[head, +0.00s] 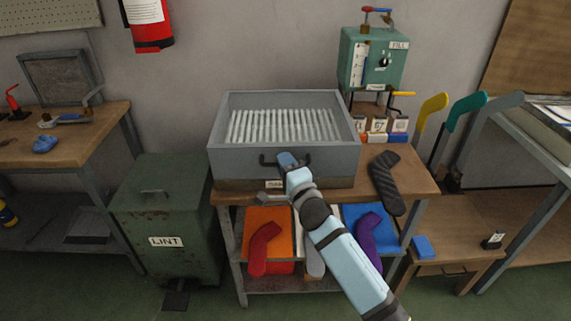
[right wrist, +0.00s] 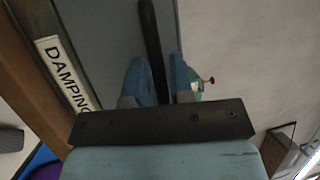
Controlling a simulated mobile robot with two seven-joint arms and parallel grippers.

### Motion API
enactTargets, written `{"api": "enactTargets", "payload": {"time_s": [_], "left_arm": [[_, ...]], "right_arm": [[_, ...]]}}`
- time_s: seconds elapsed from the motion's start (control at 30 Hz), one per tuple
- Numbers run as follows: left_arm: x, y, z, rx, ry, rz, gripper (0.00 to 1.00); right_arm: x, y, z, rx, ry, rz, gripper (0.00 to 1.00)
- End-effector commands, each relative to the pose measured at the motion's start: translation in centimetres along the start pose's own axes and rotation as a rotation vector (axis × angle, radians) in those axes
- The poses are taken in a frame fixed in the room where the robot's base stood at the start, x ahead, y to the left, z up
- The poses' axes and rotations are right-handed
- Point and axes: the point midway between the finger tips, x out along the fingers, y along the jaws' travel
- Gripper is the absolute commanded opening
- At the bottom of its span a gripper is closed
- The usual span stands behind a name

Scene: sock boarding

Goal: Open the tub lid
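The grey metal tub (head: 230,163) stands on the wooden bench, with pale ribs showing inside its raised rim. I cannot make out a separate lid edge. A dark bar handle (head: 266,161) runs across its front; the bar also shows in the right wrist view (right wrist: 151,30). My right gripper (head: 288,160) is at the middle of this handle. In the right wrist view its two blue fingers (right wrist: 163,75) lie close on both sides of the bar and look shut on it. The DAMPING label (right wrist: 66,72) shows beside them. My left gripper is not in view.
A green LINT bin (head: 165,205) stands left of the bench. A green machine (head: 372,65) is behind right. A dark sock-shaped piece (head: 385,180) lies right of the tub. Orange (head: 268,225) and blue (head: 355,214) trays sit below. Coloured boards (head: 468,104) stand at right.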

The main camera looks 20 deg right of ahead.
Motion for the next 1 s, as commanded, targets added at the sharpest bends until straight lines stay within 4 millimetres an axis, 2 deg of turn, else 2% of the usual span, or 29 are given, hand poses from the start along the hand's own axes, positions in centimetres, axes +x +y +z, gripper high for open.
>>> {"api": "enactTargets", "payload": {"time_s": [0.03, 0.1, 0.47, 0.67, 0.87, 1.0], "left_arm": [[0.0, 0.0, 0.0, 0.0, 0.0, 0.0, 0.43], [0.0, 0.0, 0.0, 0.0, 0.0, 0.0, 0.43], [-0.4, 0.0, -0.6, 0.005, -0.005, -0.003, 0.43], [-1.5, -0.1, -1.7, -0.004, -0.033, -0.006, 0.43], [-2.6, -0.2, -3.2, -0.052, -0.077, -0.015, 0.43], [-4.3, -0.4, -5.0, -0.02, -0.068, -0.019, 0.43]], "right_arm": [[0.0, 0.0, 0.0, 0.0, 0.0, 0.0, 0.11], [0.0, 0.0, 0.0, 0.0, 0.0, 0.0, 0.0], [0.2, -0.8, -0.1, 0.004, 0.0, 0.01, 0.0], [1.0, -3.1, -0.4, 0.021, 0.0, 0.049, 0.0], [2.4, -6.2, -1.1, 0.05, 0.001, 0.118, 0.0], [3.6, -8.3, -1.6, 0.075, 0.002, 0.178, 0.0]]}}
